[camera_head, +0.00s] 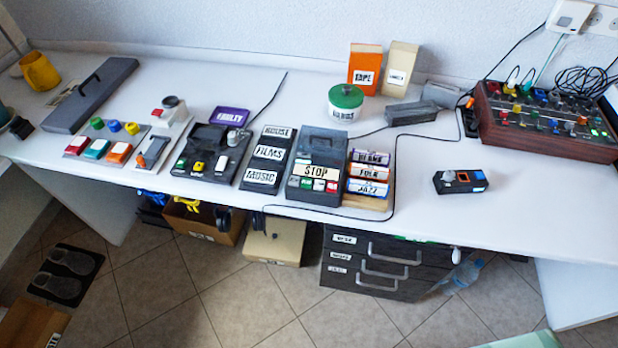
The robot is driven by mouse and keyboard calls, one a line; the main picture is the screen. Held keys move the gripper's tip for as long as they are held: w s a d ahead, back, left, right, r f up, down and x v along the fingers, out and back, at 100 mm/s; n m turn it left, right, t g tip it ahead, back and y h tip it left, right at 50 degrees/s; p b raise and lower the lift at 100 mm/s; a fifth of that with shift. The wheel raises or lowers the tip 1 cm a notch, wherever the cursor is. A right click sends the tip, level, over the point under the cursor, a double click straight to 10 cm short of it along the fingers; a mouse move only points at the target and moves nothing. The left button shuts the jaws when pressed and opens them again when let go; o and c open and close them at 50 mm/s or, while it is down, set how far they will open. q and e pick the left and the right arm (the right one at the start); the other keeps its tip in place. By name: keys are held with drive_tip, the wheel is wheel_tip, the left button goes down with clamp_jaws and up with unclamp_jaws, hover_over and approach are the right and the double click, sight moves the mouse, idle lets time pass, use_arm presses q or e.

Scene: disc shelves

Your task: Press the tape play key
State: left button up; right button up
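A dark box-shaped machine with a grey lid (323,146) stands near the front edge of the white table, at the middle. It bears a white label reading STOP (316,171). A row of small coloured keys (313,185) runs along its front, with red and green among them. Their markings are too small to read, so I cannot tell which one is the play key. Another dark device (209,152) with yellow, green and white keys stands further left. Neither of my grippers is in view.
Labelled blocks HOUSE, FILMS and MUSIC (262,177) stand left of the STOP machine. Rolls reading FOLK and JAZZ (367,188) stand close on its right. A thin black cable (395,160) crosses the table. A wooden-sided mixer (545,122) stands at right. The front right table is mostly clear.

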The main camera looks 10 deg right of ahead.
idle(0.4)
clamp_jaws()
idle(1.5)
